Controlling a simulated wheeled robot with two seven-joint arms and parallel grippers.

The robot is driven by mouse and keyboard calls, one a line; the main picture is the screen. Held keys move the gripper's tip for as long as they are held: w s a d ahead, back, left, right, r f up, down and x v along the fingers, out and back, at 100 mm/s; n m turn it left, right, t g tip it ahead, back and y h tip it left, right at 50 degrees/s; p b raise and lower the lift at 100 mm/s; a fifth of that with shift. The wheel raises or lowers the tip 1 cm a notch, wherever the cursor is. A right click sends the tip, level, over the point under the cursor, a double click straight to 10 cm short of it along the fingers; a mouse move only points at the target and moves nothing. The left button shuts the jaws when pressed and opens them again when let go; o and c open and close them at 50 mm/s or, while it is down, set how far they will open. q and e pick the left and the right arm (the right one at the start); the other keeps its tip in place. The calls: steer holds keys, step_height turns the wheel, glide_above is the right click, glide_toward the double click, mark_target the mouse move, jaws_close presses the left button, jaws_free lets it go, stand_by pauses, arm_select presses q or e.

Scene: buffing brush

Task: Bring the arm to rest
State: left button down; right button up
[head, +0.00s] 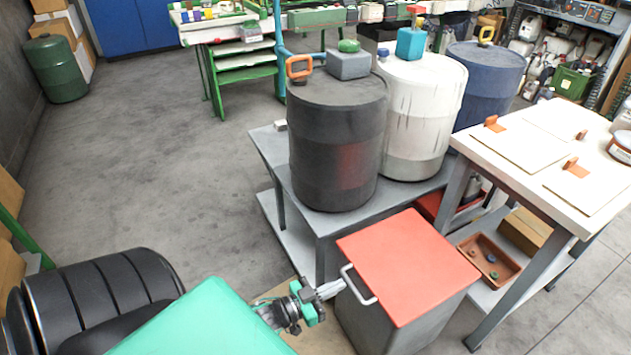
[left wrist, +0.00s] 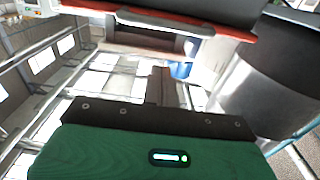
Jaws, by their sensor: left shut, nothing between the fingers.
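My left gripper (head: 332,289) is at the lower middle of the head view, with its green arm coming in from the lower left. Its fingers are shut and empty. The fingertips are close to the grey bar handle (head: 356,286) on the side of a grey box with a red lid (head: 408,262). I cannot tell whether they touch it. In the left wrist view the green gripper body (left wrist: 150,155) fills the bottom, and a red edge (left wrist: 165,14) runs across the top. My right gripper is not in view.
A grey low table (head: 268,150) holds a black drum (head: 338,140), a white drum (head: 425,110) and a blue drum (head: 490,80). A white-topped workbench (head: 545,130) stands at the right, with a brown tray (head: 488,258) on its lower shelf. Open floor (head: 150,170) lies to the left.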

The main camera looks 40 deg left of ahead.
arm_select(q)
steer(key=v, duration=0.5)
steer(key=shift+s+f, duration=0.1)
steer(key=shift+f, duration=0.15)
